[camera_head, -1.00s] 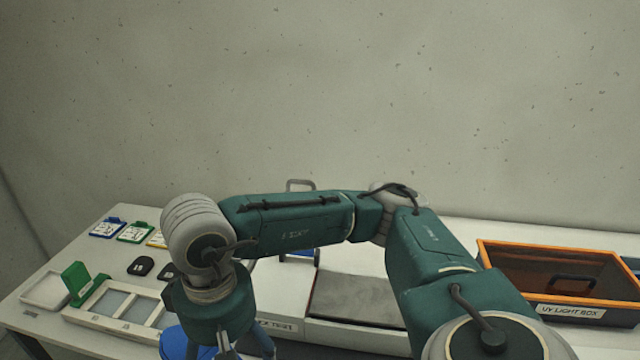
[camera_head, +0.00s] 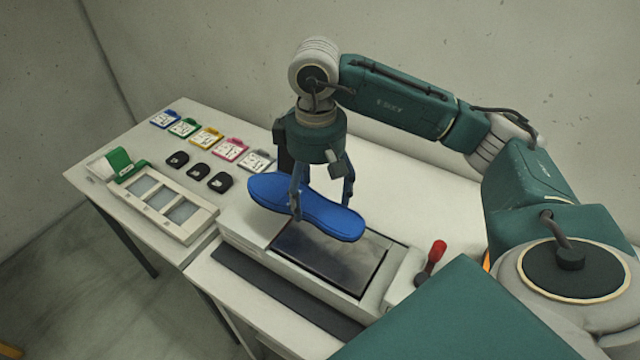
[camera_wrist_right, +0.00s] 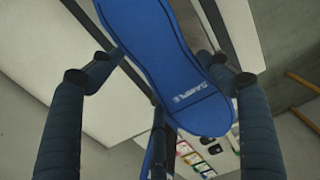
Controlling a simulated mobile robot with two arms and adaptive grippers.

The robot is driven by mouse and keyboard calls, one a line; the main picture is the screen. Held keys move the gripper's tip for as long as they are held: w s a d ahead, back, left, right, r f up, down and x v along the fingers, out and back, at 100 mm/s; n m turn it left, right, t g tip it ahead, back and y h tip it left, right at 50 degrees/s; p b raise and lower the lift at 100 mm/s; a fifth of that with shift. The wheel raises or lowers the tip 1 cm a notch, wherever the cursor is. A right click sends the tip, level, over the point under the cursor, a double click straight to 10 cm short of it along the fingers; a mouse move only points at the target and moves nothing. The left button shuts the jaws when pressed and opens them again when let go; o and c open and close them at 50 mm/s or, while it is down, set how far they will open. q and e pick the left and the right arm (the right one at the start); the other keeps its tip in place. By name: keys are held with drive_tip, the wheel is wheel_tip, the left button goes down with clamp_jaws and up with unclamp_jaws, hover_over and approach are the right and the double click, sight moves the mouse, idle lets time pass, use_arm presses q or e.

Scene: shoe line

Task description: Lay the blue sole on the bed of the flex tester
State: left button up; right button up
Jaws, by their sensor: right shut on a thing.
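The blue sole (camera_head: 270,192) is held by my right gripper (camera_head: 322,208) above the flex tester (camera_head: 262,240). The gripper's fingers are shut on its middle. The sole lies roughly flat, its wider end to the left and its other end over the dark bed (camera_head: 322,262). It appears apart from the bed. In the right wrist view the sole (camera_wrist_right: 165,50) shows the word SAMPLE and lies between the fingers. A red-handled lever (camera_head: 435,254) stands at the right end of the tester. My left gripper is not in view.
A white tray with several compartments (camera_head: 196,230) lies left of the tester. Several coloured cards (camera_head: 207,138) and black pads (camera_head: 199,171) lie behind it. A green part (camera_head: 121,161) stands at the far left. The wall is close behind the table.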

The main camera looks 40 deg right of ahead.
sight(313, 230)
drive_tip(key=shift+w+a+f+b, duration=0.3)
drive_tip(key=shift+w+a+f, duration=0.05)
drive_tip(key=shift+a+f, duration=0.4)
drive_tip(key=shift+s+d+f, duration=0.1)
drive_tip(key=shift+f, duration=0.2)
drive_tip(key=f+b, duration=0.1)
drive_tip(key=f, duration=0.2)
drive_tip(key=shift+d+f, duration=0.15)
drive_tip(key=shift+d, duration=0.05)
drive_tip(key=shift+f+b, duration=0.95)
drive_tip(key=shift+b, duration=0.05)
drive_tip(key=shift+f+b, duration=0.7)
drive_tip(key=shift+b, duration=0.05)
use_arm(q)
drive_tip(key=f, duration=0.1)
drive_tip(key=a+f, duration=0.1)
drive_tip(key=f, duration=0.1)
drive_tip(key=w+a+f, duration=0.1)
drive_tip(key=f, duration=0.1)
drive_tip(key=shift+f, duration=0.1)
use_arm(e)
drive_tip(key=o, duration=1.4)
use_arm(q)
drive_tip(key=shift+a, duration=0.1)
